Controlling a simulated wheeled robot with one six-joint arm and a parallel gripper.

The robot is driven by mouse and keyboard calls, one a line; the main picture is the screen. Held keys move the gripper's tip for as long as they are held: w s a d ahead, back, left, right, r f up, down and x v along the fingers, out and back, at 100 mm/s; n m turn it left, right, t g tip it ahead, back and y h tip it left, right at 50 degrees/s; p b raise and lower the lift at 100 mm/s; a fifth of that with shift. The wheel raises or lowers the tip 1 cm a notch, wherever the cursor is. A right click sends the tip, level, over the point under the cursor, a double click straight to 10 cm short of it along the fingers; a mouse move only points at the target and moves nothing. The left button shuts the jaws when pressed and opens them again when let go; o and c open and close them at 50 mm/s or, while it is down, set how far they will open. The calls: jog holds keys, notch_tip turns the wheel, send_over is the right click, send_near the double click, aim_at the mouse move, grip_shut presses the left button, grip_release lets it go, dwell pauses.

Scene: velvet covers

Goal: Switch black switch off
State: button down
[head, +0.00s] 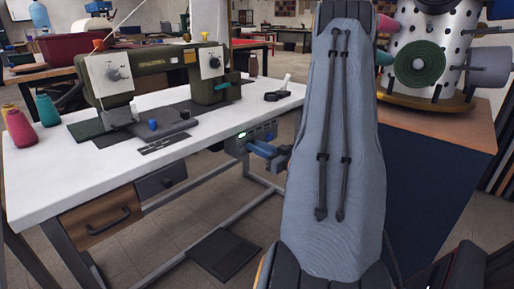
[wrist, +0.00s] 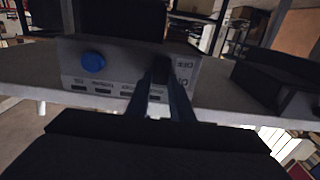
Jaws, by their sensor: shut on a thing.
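A grey control box (head: 257,133) hangs under the right front edge of the white sewing table, with a small green light at its left. In the wrist view its panel (wrist: 120,73) carries a round blue button (wrist: 92,62) and, to the right, a black switch (wrist: 160,68). My gripper (wrist: 161,88) is at the panel, its two blue-grey fingers closed about the black switch. The fingers partly hide the switch, so its exact position is hard to tell. In the head view my gripper (head: 262,148) is just in front of the box.
An olive sewing machine (head: 155,72) stands on the white table (head: 60,180), with thread spools (head: 20,128) at the left. A drawer unit (head: 100,214) hangs below. A foot pedal (head: 224,254) lies on the floor. A dark blue cabinet (head: 430,200) stands at the right.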

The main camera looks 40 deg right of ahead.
jog(key=shift+f+t+y+b, duration=0.35)
jog(key=shift+t+b, duration=0.35)
jog(key=shift+t, duration=0.5)
jog(key=c, duration=1.6)
grip_release()
jog(key=shift+o, duration=0.2)
jog(key=shift+s, duration=0.1)
jog(key=v, duration=0.7)
jog(key=shift+s+p, duration=0.35)
jog(key=shift+p, duration=0.1)
jog(key=shift+f, duration=0.1)
